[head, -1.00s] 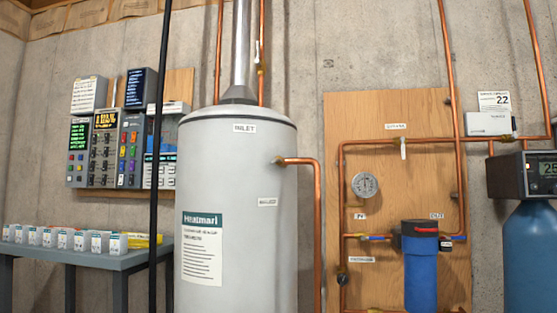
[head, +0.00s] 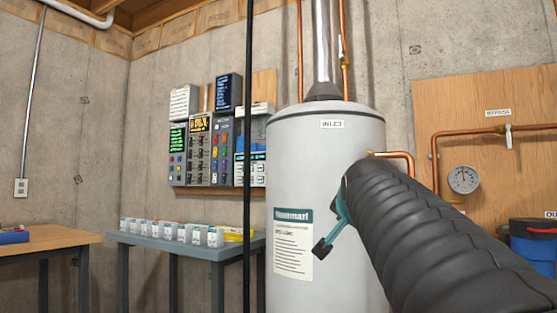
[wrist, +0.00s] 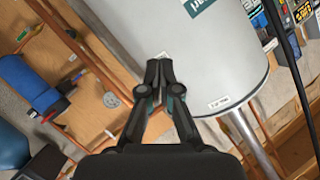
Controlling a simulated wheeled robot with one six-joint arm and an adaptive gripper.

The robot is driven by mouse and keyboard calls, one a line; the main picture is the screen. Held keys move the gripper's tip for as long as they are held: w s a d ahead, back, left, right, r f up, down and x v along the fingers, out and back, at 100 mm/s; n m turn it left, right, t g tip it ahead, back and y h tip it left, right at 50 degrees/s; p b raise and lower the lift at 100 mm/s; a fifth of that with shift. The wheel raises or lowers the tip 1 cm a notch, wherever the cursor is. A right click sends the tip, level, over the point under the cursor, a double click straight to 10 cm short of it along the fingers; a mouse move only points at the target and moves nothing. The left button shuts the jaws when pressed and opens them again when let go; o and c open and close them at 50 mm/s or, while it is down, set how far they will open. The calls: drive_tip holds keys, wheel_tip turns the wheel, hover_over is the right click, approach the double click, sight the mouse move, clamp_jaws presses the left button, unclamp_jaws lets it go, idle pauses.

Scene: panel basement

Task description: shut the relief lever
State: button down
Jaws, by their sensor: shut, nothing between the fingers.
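The grey water heater (head: 285,170) stands mid-picture in the head view, its copper side pipe (head: 400,154) leaving near the top right. I cannot make out the relief lever; my dark arm covers part of the heater's right side and the pipe below. My gripper (head: 322,250) shows in the head view with teal parts, in front of the heater's white label. In the wrist view my gripper (wrist: 158,68) is shut and empty, its tips overlapping the edge of the heater (wrist: 190,40), which appears tilted. I cannot tell whether they touch it.
A black vertical pole (head: 248,150) stands left of the heater. A grey bench (head: 180,245) with small boxes and a wooden table (head: 50,237) are at left. A plywood panel (head: 480,105) with a gauge (head: 463,179) and blue filter (head: 532,243) is at right.

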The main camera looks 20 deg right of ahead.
sight(366, 156)
drive_tip(key=d+r+m+t+h, duration=0.1)
drive_tip(key=d+r+m+h, duration=0.1)
drive_tip(key=d+r, duration=0.3)
drive_tip(key=s+d+r+m+h, duration=0.1)
drive_tip(key=d+r+m+h, duration=0.2)
drive_tip(key=d+r, duration=0.3)
wheel_tip(366, 156, up, 5)
drive_tip(key=shift+s+r+m+t, duration=0.15)
drive_tip(key=shift+s+m+t, duration=0.15)
drive_tip(key=shift+t, duration=0.1)
drive_tip(key=w+d+f+p, duration=0.1)
drive_tip(key=w+d, duration=0.3)
drive_tip(key=w, duration=0.6)
drive_tip(key=shift+w+f+p, duration=0.15)
drive_tip(key=shift+w+p, duration=0.25)
drive_tip(key=shift+p, duration=0.05)
